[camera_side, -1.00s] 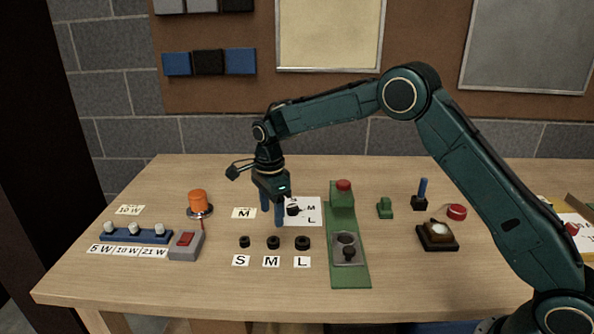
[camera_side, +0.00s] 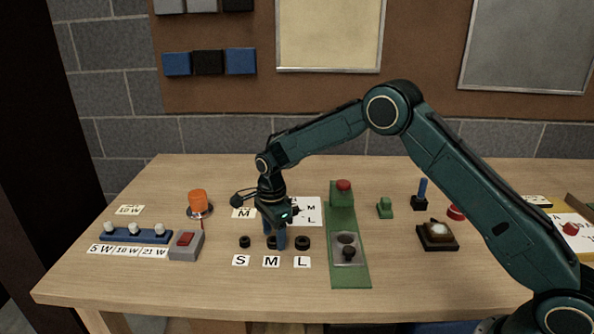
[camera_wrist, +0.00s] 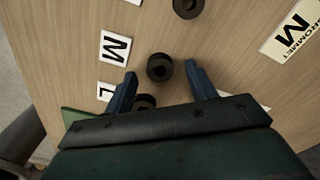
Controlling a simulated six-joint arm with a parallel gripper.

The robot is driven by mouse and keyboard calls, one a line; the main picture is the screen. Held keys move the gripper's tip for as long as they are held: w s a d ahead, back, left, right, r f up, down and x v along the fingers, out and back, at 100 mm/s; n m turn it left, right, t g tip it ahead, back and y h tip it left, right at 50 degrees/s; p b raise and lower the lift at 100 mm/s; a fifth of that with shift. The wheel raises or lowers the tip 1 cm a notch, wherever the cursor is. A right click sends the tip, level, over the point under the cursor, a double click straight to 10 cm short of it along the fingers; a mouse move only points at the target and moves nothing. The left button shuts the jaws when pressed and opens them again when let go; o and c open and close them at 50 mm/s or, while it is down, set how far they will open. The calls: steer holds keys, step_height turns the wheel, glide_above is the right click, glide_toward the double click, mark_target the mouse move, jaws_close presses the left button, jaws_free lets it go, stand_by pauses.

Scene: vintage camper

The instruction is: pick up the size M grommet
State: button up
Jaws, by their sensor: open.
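The size M grommet (camera_wrist: 159,67), a black ring-shaped piece, stands on the table beside the card marked M (camera_wrist: 115,47). In the side view the grommet (camera_side: 272,243) is partly hidden by my blue fingers. My gripper (camera_wrist: 160,74) is open and empty, pointing down. In the wrist view the M grommet shows between its two fingertips, with a gap on each side. In the side view my gripper (camera_side: 275,242) is low over the row of grommets. I cannot tell whether the fingertips are level with the grommet.
The S grommet (camera_side: 244,242) and L grommet (camera_side: 303,243) stand close on either side; the L one is partly covered by my gripper in the wrist view (camera_wrist: 145,102). A green fixture (camera_side: 342,215) is to the right. A grey switch box (camera_side: 186,245) is to the left.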

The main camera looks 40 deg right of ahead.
steer(key=shift+f, duration=0.45)
steer(key=c, duration=1.1)
